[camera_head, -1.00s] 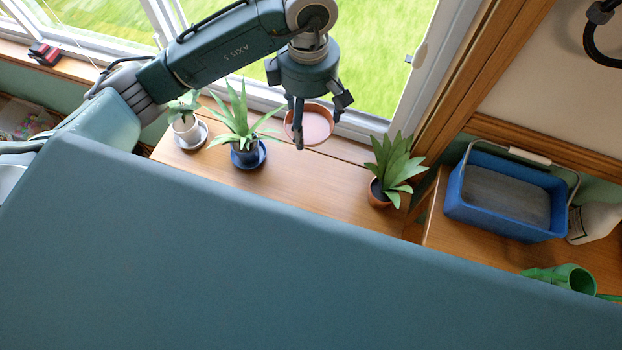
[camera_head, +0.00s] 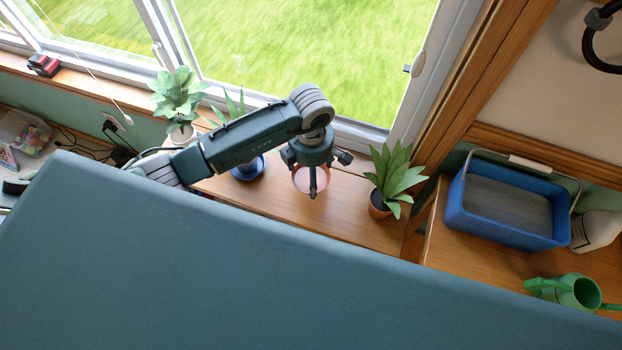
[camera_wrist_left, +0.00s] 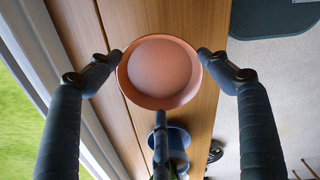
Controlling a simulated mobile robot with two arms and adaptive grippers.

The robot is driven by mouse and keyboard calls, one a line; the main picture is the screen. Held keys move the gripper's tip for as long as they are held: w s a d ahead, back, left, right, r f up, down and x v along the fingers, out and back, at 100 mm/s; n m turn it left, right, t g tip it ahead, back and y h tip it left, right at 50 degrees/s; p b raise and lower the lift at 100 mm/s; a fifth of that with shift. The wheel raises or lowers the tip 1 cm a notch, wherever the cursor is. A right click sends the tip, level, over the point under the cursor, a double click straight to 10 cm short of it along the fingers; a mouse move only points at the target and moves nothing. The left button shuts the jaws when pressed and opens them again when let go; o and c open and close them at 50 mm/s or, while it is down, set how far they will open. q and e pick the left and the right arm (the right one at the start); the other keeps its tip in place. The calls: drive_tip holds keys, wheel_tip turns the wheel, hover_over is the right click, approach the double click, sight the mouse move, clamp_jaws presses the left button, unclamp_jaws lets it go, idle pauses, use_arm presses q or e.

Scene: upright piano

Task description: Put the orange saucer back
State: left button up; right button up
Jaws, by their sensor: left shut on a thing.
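The orange saucer (camera_head: 301,180) is in my left gripper (camera_head: 313,184), over the wooden shelf in front of the window. In the left wrist view the saucer (camera_wrist_left: 160,70) shows its round open side, with fingertips at its left and right rim and a third finger at its lower edge. The gripper is shut on it. A finger crosses part of the saucer in the head view. I cannot tell how far it is above the wood. My right gripper is not in view.
A plant in an orange pot (camera_head: 378,203) stands close on the right. A plant on a blue saucer (camera_head: 249,172) is partly hidden behind my left arm. A white-potted plant (camera_head: 181,133) stands further left. The wood (camera_head: 345,217) in front is bare. A blue caddy (camera_head: 505,228) stands right.

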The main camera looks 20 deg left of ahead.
use_arm(q)
drive_tip(key=shift+f, duration=2.45)
drive_tip(key=shift+f, duration=0.1)
drive_tip(key=o, duration=1.1)
drive_tip(key=shift+o, duration=0.2)
wheel_tip(320, 180, up, 12)
